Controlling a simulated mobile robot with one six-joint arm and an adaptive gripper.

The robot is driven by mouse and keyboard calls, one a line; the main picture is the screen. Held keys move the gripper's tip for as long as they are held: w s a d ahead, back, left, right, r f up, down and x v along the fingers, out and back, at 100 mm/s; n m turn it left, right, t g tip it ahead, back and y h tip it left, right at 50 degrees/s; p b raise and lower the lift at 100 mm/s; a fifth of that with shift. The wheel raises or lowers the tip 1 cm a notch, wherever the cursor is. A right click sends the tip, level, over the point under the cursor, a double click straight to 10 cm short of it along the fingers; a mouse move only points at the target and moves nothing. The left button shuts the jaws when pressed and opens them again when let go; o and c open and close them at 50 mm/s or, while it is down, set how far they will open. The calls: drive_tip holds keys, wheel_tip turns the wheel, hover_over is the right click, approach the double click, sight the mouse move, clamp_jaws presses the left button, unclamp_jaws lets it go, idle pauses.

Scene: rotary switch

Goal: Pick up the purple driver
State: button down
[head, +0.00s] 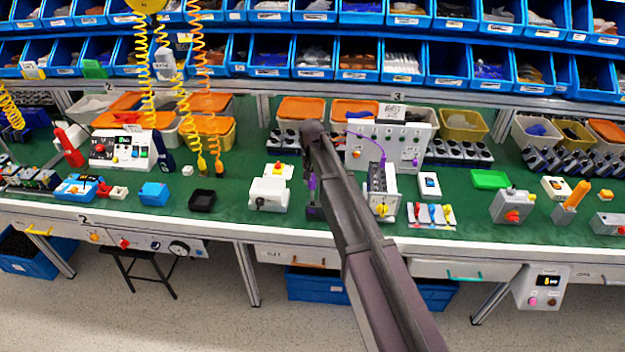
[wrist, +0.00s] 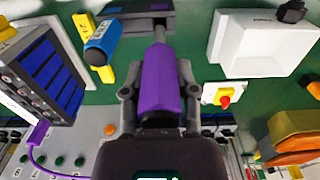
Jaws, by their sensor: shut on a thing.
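The purple driver (wrist: 160,80) stands out in the middle of the wrist view, with its grey shaft pointing to the top. My gripper (wrist: 158,97) has a finger on each side of the purple handle and is shut on it. The shaft's end meets or overlaps a dark grey and purple holder (wrist: 140,20); I cannot tell whether it still rests there. In the head view my arm hides most of the gripper. A small purple part of the driver (head: 312,184) shows beside the arm, above the green bench.
A blue-handled tool (wrist: 103,45) is close left of the driver in the wrist view. A white box (wrist: 262,45) and a red button on a yellow plate (wrist: 224,100) are to the right. In the head view, a white panel (head: 388,150) stands behind, and blue bins (head: 360,62) line the back.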

drive_tip(key=shift+r+p, duration=0.8)
drive_tip(key=shift+r, duration=0.35)
drive_tip(key=c, duration=1.1)
unclamp_jaws()
clamp_jaws()
drive_tip(key=shift+r+p, duration=3.75)
